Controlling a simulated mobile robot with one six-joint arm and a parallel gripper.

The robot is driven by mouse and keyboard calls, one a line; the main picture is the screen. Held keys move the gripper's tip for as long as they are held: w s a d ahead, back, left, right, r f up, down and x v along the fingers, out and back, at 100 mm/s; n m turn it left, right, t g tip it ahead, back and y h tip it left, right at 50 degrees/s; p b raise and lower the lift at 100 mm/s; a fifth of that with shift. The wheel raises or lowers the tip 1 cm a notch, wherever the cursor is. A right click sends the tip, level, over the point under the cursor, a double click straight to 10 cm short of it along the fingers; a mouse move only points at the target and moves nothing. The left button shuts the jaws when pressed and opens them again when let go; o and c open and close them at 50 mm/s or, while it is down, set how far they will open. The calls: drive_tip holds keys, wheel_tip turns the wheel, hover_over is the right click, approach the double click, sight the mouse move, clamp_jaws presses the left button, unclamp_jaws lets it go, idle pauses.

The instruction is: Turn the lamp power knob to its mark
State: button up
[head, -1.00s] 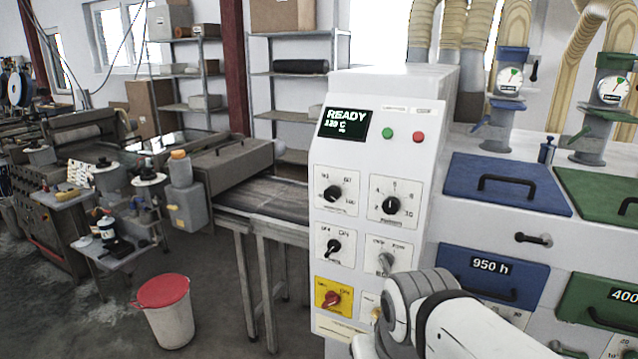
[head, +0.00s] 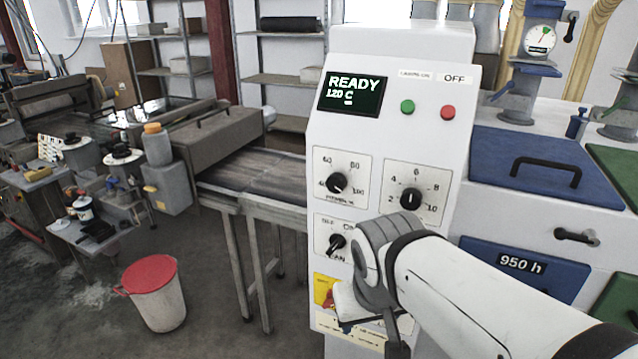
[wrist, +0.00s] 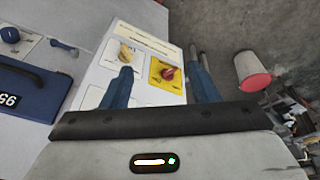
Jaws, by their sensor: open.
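The white control cabinet's panel (head: 389,106) faces me. The likely lamp power knob (head: 337,182) is a black knob at upper left, under the display, with a scale up to 100; its small label is hard to read. It points to the lower right. I cannot make out its target mark. My gripper (wrist: 161,62) is open and empty, its blue fingers apart over the lower panel. A red knob on a yellow plate (wrist: 167,74) shows between the fingers in the wrist view, apart from them. In the head view my arm hides the lower right of the panel.
A black 2-to-10 dial (head: 410,199) and another black knob (head: 336,243) are close by. A green button (head: 407,107) and red button (head: 447,112) sit above. Blue drawers (head: 520,267) stand at right. A red-lidded bin (head: 155,296) stands on the floor at left.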

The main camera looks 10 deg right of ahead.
drive_tip(key=w+d+f+m+t+h+b, duration=0.1)
drive_tip(key=w+d+m+h+b, duration=0.1)
drive_tip(key=w+d+h+b, duration=0.25)
drive_tip(key=m+t+h+b, duration=0.5)
drive_tip(key=t+b, duration=0.4)
drive_tip(key=t, duration=0.2)
approach(334, 187)
drive_tip(key=x, duration=0.2)
drive_tip(key=shift+r+p+x, duration=0.2)
drive_tip(key=shift+p+x, duration=0.55)
drive_tip(key=shift+x, duration=2.8)
drive_tip(key=c, duration=1)
drive_tip(key=shift+f+b, duration=0.15)
drive_tip(key=shift+b, duration=0.4)
